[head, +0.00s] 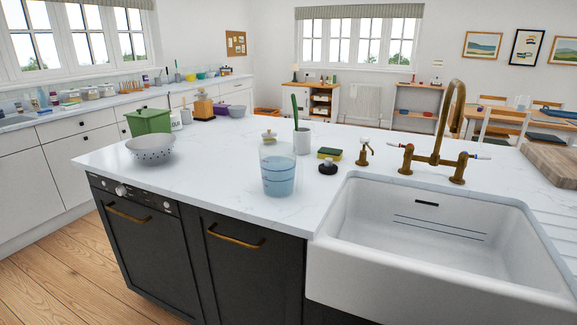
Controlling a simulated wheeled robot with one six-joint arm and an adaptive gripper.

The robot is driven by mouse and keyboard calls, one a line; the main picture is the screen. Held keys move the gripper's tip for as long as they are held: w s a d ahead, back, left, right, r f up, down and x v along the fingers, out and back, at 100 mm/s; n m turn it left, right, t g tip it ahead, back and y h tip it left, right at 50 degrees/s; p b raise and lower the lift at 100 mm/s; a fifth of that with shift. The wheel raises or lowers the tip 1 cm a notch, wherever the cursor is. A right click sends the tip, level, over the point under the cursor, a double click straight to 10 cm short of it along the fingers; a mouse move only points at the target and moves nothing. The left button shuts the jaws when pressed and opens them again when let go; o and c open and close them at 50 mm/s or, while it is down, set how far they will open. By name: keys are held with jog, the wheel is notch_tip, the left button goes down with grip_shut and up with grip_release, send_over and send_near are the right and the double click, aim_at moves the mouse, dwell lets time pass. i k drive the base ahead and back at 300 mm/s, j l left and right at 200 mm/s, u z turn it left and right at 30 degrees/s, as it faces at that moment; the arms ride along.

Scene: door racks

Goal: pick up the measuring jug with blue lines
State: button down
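The measuring jug (278,172) stands upright on the white marble worktop, left of the sink. It is clear, with blue lines on its side and a bluish lower part. A white pot (302,140) with a green-handled brush stands just behind it to the right, partly overlapped by the jug in this view. My gripper and arm are not in view.
A black stopper-like item (328,168) and a yellow-green sponge (330,153) lie right of the jug. The white sink (440,235) and brass tap (435,158) are further right. A grey colander (150,149) and green bin (150,121) stand left; worktop between is clear.

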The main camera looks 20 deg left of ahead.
aim_at(279, 160)
jog(key=u, duration=1.1)
